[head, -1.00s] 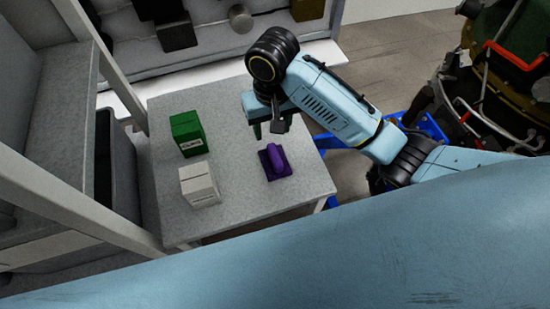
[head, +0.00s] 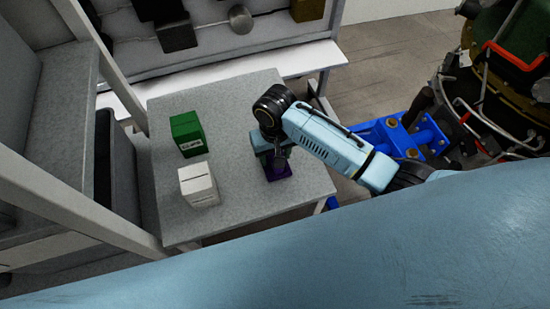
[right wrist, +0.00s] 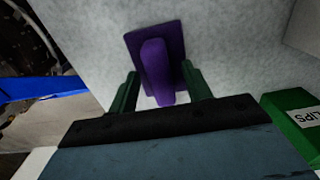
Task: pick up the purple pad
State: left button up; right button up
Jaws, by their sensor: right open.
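The purple pad (head: 281,176), a flat plate with a raised grip, lies on the grey table (head: 240,217). In the head view my right gripper (head: 276,166) is over the pad and hides part of it. In the right wrist view the pad's raised grip (right wrist: 155,72) shows between the two open green fingers of my right gripper (right wrist: 160,82). I cannot tell whether the fingers touch it. My left gripper is not in view.
A green box (head: 187,135) and a white box (head: 198,186) stand on the table left of the pad. Grey shelving (head: 75,200) is at the left. A blue frame (head: 400,137) and dark machinery (head: 500,60) are at the right. The table's front is clear.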

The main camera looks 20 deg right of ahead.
jog(key=shift+f, duration=0.4)
jog(key=shift+a, duration=0.1)
jog(key=shift+c, duration=0.4)
grip_shut()
jog(key=shift+r, duration=0.1)
notch_tip(320, 180, up, 10)
